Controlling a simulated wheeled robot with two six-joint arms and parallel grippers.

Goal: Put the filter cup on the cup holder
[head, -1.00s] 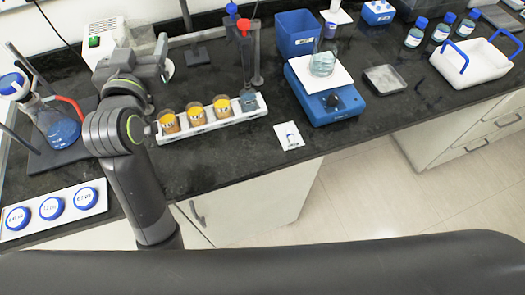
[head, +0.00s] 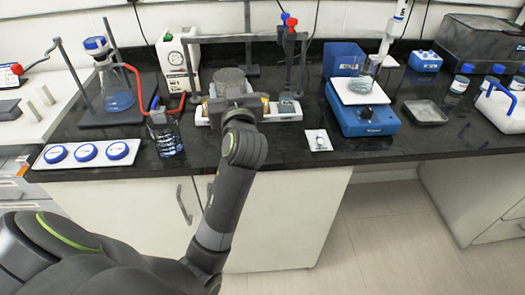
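A long white rack (head: 279,118) stands on the black bench and holds small cups. A clear blue-grey cup (head: 287,105) is at its right end, and yellow-topped cups (head: 265,101) show beside my arm. I cannot tell which is the filter cup, or whether this rack is the cup holder. My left gripper (head: 235,95) is over the rack's middle and hides part of it. A grey, round-topped thing (head: 229,77) shows just beyond it; I cannot tell whether it is held. The fingertips are hidden. My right gripper is not in view.
A metal stand with red and blue clamp knobs (head: 290,25) rises behind the rack. A glass beaker (head: 166,138) and blue-capped flask (head: 116,90) stand left. A blue scale (head: 368,118) with a beaker stands right. A small white card (head: 318,141) lies between rack and scale.

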